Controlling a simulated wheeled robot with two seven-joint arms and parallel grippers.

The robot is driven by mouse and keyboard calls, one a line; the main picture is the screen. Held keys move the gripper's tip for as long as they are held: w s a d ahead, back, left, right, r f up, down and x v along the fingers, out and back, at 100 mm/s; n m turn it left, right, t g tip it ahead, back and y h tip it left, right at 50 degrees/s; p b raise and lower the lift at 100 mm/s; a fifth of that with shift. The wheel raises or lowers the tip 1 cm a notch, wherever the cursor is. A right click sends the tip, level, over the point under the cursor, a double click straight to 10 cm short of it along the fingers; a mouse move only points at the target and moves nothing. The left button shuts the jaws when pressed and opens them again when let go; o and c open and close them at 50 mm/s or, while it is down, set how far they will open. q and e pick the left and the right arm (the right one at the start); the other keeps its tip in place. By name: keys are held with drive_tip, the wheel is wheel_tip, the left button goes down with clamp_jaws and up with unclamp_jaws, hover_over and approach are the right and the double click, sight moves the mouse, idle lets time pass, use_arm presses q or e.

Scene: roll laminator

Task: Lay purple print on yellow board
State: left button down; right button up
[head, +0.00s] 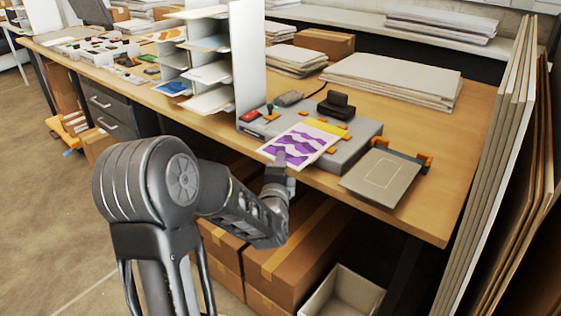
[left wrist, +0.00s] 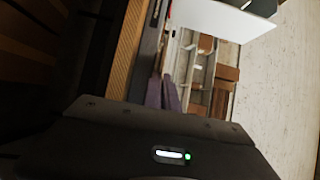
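The purple print (head: 303,141), a white-edged sheet with wavy purple bands, lies over the front part of a grey flat machine bed on the table. A strip of the yellow board (head: 325,127) shows past the print's far edge; the rest of it is hidden under the print. Whether the two touch all over, I cannot tell. My left gripper (head: 281,159) is at the print's near edge and looks shut on it. In the left wrist view its fingers (left wrist: 163,93) are close together. My right gripper is in neither view.
The grey bed (head: 357,149) carries a black handle block (head: 336,105) and orange tabs. A grey plate (head: 381,177) with orange clamps stands at its right. A white shelf rack (head: 249,55) rises at the left. Paper stacks (head: 393,79) lie behind; boxes (head: 295,255) stand below.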

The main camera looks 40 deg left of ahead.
use_arm(q)
drive_tip(key=c, duration=2.1)
unclamp_jaws()
drive_tip(key=shift+c, duration=0.2)
drive_tip(key=o, duration=0.6)
drive_tip(key=shift+c, duration=0.2)
drive_tip(key=shift+f, duration=0.1)
drive_tip(key=b+v, duration=0.8)
drive_tip(key=b, duration=0.3)
